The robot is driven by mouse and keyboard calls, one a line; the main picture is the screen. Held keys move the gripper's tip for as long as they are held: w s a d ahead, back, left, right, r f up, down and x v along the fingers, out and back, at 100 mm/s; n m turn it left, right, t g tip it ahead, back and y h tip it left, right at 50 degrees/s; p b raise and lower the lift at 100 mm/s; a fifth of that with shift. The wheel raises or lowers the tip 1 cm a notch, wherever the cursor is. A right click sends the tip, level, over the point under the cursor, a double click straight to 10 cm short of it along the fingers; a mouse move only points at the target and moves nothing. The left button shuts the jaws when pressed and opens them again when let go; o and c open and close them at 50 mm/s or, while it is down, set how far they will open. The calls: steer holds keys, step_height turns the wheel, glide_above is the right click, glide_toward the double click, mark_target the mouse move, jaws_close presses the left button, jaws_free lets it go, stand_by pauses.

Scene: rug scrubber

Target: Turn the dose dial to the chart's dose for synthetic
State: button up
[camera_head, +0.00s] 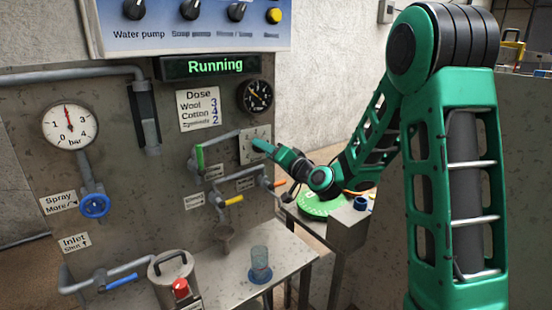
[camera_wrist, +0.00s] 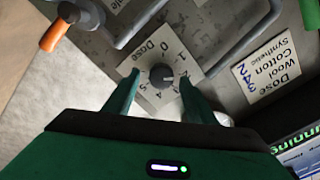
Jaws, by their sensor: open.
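The dose dial (camera_wrist: 161,76) is a dark round knob on a pale plate marked Dose with numbers around it. Its pointer setting is too small to read surely. My gripper (camera_wrist: 160,92) is open, with one green finger on each side of the knob; I cannot tell whether they touch it. In the head view my gripper (camera_head: 264,147) reaches the dial's plate (camera_head: 247,155) and hides the knob. The dose chart (camera_head: 198,109) lists wool 3, cotton 4, synthetic 2. The chart also shows, turned, in the wrist view (camera_wrist: 268,68).
A green-handled valve (camera_head: 200,158) and pipes with yellow and orange handles sit close left of and below the dial. The display (camera_head: 215,66) reads Running. A glass (camera_head: 260,265) stands on the shelf below.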

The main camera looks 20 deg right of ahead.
steer(key=v, duration=0.8)
steer(key=shift+d, duration=0.15)
steer(key=shift+s, duration=0.15)
